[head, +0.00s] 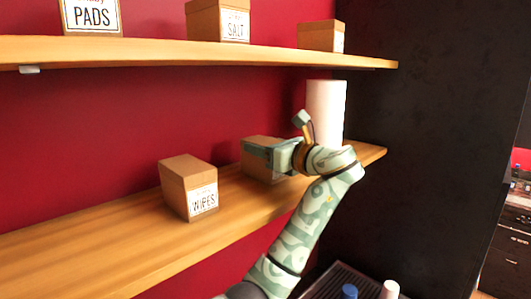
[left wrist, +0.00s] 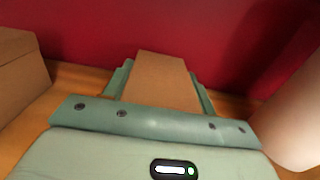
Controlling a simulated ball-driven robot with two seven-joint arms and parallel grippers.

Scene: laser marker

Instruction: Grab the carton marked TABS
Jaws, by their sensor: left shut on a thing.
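A brown carton (head: 257,170) stands on the lower shelf, right of the middle in the head view. My left gripper (head: 268,153) is shut on it, with one finger on each side. In the left wrist view the carton (left wrist: 160,82) sits between the two green fingers. Its label is hidden behind the gripper, so I cannot read whether it says TABS. It appears to rest on the shelf, though its base is partly covered. My right gripper is not in view.
A carton marked WIPES (head: 188,190) stands to the left on the lower shelf (head: 90,238). A white cylinder (head: 326,105) stands close on the right. The upper shelf (head: 200,53) overhead holds PADS (head: 92,16), SALT (head: 219,22) and another carton (head: 321,36). A dark wall (head: 430,130) is at right.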

